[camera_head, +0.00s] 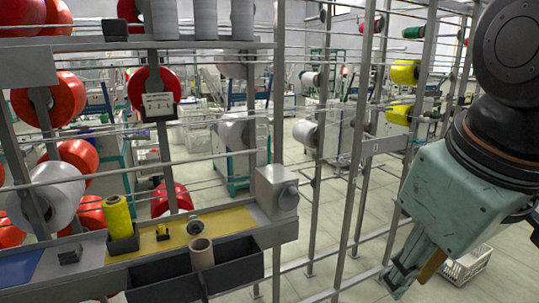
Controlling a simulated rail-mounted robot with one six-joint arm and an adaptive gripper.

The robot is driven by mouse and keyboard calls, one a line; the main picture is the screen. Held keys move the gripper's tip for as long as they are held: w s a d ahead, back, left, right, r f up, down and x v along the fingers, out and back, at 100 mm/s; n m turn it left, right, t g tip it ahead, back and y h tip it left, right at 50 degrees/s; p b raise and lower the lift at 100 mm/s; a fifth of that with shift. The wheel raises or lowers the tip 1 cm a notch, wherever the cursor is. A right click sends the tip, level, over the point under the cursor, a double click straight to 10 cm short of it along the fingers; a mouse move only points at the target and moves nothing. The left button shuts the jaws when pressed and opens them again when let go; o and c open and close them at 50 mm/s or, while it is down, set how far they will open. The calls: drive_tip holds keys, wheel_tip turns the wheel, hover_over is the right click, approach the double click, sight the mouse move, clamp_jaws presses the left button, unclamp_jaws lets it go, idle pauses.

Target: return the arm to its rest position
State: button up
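My arm hangs down at the right edge, apart from the rack and the winding shelf. Whether the fingers are open or shut does not show.
A shelf on the left carries a yellow bobbin (118,217), a brown tube (201,254) in a dark bin (160,277) and a grey motor box (276,190). Red spools (152,90) hang behind it. Metal posts (358,150) stand mid-picture. A white crate (467,266) is on the floor.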

drive_tip(key=s+f+m, duration=0.1)
drive_tip(key=s+m, duration=0.3)
drive_tip(key=s, duration=0.3)
drive_tip(key=shift+s+f, duration=0.15)
drive_tip(key=shift+s, duration=0.1)
drive_tip(key=shift+a, duration=0.1)
idle(1.9)
